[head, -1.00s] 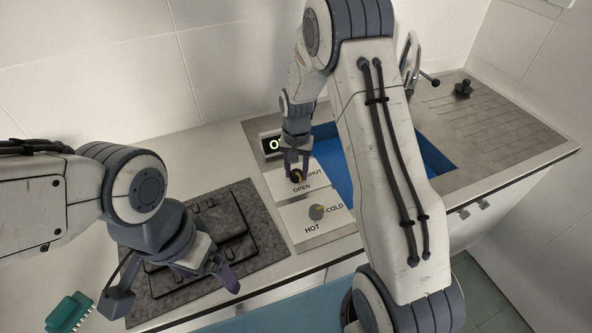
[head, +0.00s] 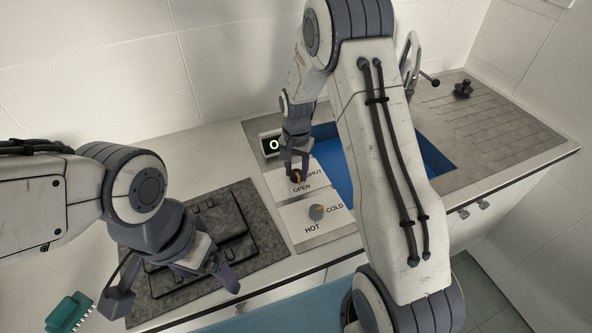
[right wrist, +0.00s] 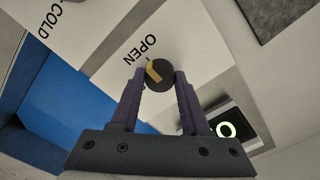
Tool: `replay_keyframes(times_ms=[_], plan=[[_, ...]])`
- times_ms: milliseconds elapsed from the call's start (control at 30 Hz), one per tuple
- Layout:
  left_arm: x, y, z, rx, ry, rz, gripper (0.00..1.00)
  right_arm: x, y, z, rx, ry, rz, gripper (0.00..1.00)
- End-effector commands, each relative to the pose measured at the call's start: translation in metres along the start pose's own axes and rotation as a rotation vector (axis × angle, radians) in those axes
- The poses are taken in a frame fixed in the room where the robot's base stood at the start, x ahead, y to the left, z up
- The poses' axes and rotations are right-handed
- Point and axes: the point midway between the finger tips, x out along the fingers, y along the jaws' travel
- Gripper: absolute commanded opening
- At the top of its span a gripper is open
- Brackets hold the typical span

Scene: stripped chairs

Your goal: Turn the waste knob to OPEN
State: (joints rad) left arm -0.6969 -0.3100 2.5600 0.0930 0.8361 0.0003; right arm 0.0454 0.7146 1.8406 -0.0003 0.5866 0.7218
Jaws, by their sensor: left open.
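The waste knob (head: 297,177) is a small dark round knob with a yellow pointer, on a white plate marked SHUT and OPEN. In the right wrist view the knob (right wrist: 161,79) sits between the two fingertips of my right gripper (right wrist: 158,73), which appear to touch its sides. Its yellow pointer faces roughly toward the word OPEN. In the head view my right gripper (head: 297,166) reaches down over the knob and partly hides it. My left gripper (head: 175,288) is open and empty above the dark hob area at the left.
A small display (head: 270,145) shows a green 0 behind the plate. The blue sink basin (head: 437,160) lies to the right, partly behind my arm. A teal brush (head: 68,312) lies at front left.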

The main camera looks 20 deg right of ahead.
Motion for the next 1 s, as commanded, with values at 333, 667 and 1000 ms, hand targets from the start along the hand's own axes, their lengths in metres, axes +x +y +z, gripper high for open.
replay_keyframes(times_ms=[333, 667, 1000], plan=[[0.0, 0.0, 0.0, 0.0, 0.0, 0.0, 0.92, -0.001, 0.0, 0.0, 0.0, 0.001, -0.001, 0.75], [0.009, -0.001, 0.001, 0.0, 0.0, 0.0, 0.92, -0.037, -0.002, -0.002, 0.0, 0.006, -0.006, 0.75], [0.018, -0.001, 0.001, 0.001, 0.0, 0.0, 0.92, -0.096, -0.001, -0.001, 0.001, 0.004, -0.004, 0.75]])
